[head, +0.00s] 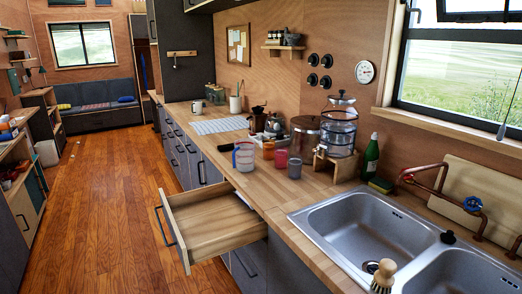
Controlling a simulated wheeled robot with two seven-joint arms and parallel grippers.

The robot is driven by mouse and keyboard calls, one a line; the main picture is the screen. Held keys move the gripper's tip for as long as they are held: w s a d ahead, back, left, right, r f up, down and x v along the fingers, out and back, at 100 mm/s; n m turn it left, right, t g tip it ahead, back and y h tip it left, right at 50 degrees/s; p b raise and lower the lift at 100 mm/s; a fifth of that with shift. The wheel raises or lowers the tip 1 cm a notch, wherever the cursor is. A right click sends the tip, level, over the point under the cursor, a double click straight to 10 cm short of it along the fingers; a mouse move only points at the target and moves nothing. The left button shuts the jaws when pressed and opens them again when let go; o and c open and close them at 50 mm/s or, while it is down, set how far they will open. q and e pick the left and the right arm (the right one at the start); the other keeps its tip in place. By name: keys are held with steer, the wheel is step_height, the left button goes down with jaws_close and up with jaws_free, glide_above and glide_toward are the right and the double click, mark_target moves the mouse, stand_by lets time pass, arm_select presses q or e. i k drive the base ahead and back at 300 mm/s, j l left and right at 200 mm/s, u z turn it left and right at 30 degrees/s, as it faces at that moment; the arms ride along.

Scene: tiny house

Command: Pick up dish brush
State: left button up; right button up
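Neither of my grippers is in view.
A green bottle (371,158), a sponge (380,185) and copper pipes (425,172) are behind the sink. Cups (244,156) and a glass dispenser (338,128) stand on the counter.

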mark_target(384, 277)
steer(key=j+u, duration=0.3)
steer(key=i+j+u, duration=0.1)
steer(key=j+u, duration=0.25)
steer(key=z, duration=1.75)
